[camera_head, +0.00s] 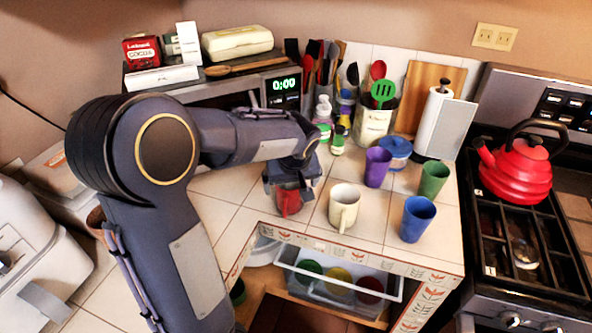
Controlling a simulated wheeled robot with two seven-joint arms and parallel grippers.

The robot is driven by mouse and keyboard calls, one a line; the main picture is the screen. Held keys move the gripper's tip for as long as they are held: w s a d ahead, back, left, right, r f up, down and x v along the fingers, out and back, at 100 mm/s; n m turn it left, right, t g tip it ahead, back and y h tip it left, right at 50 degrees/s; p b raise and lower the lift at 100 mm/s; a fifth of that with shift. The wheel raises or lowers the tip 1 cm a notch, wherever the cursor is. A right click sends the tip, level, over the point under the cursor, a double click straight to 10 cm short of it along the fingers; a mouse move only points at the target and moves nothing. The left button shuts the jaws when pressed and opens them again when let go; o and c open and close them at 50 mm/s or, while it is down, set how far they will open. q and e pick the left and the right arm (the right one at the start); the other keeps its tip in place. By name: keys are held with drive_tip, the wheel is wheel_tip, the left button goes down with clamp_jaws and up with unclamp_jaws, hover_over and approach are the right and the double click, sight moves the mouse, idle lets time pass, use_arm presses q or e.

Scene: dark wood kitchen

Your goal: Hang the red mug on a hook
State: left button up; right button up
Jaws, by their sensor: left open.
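The red mug (287,203) stands on the tiled counter, partly hidden by my left gripper (289,190). My left gripper is right over the mug and open, with its fingers around or close beside it. I cannot tell whether they touch the mug. My right gripper is not in the picture. I see no hook clearly in this view.
A cream mug (343,207) stands close right of the red one. Purple (377,167), green (434,178) and blue (417,219) cups stand farther right. A microwave (281,88) and utensils are behind. An open drawer (338,286) sits below the counter. A red kettle (515,170) is on the stove.

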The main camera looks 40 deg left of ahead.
use_arm(q)
drive_tip(key=shift+w+a+f+y, duration=0.15)
drive_tip(key=shift+w+a+f, duration=0.25)
drive_tip(key=shift+w+f, duration=0.15)
drive_tip(key=shift+w+a+f+y, duration=0.15)
drive_tip(key=shift+w+a+f, duration=0.25)
drive_tip(key=shift+f, duration=0.2)
drive_tip(key=x, duration=0.5)
drive_tip(key=shift+d+f+p, duration=0.15)
drive_tip(key=shift+f+p, duration=0.05)
drive_tip(key=shift+p, duration=0.15)
drive_tip(key=shift+c, duration=0.3)
drive_tip(key=c, duration=1.2)
